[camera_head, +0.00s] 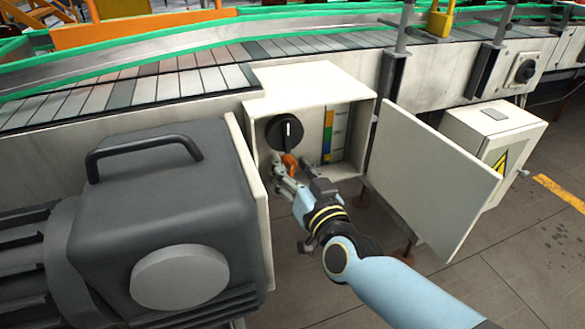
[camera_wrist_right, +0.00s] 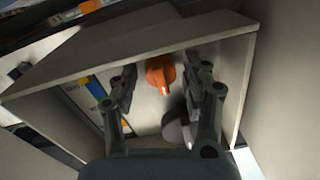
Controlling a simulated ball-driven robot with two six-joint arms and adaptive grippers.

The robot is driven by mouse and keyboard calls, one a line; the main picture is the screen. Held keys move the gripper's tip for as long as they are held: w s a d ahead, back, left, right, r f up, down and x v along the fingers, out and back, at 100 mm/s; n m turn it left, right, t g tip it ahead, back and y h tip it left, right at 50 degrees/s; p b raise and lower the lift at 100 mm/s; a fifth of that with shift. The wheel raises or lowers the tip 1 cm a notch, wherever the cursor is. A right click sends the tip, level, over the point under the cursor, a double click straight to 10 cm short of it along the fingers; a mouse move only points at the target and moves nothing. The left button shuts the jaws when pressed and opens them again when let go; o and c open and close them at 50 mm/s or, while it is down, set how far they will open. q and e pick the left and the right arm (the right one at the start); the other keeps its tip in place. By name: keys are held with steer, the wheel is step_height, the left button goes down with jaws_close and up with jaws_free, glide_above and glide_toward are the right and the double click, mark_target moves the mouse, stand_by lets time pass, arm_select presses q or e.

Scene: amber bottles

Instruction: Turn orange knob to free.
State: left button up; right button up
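The orange knob (camera_head: 289,163) is on the back panel of the open white cabinet (camera_head: 310,84), below a larger black dial (camera_head: 286,132) with a pale mark. My right gripper (camera_head: 288,175) reaches into the cabinet at the knob. In the right wrist view the orange knob (camera_wrist_right: 160,74) shows between the two fingers of the right gripper (camera_wrist_right: 165,82). The fingers are spread, with visible gaps on both sides of the knob. A coloured label strip (camera_head: 328,135) is on the panel to the right; its words are too small to read. My left gripper is not in view.
The cabinet's open door (camera_head: 430,180) stands to the right of my right arm. A dark grey motor housing (camera_head: 165,210) fills the left foreground. A conveyor (camera_head: 150,85) runs behind. A second white box (camera_head: 495,130) with a warning sign stands at right.

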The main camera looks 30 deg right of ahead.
jaws_close()
steer(key=shift+m, duration=0.3)
steer(key=m+b, duration=0.1)
steer(key=m, duration=0.1)
steer(key=shift+f+m, duration=0.1)
steer(key=shift+m, duration=0.3)
steer(key=shift+m+b, duration=0.45)
steer(key=shift+m, duration=1.35)
steer(key=shift+o, duration=1.1)
jaws_free()
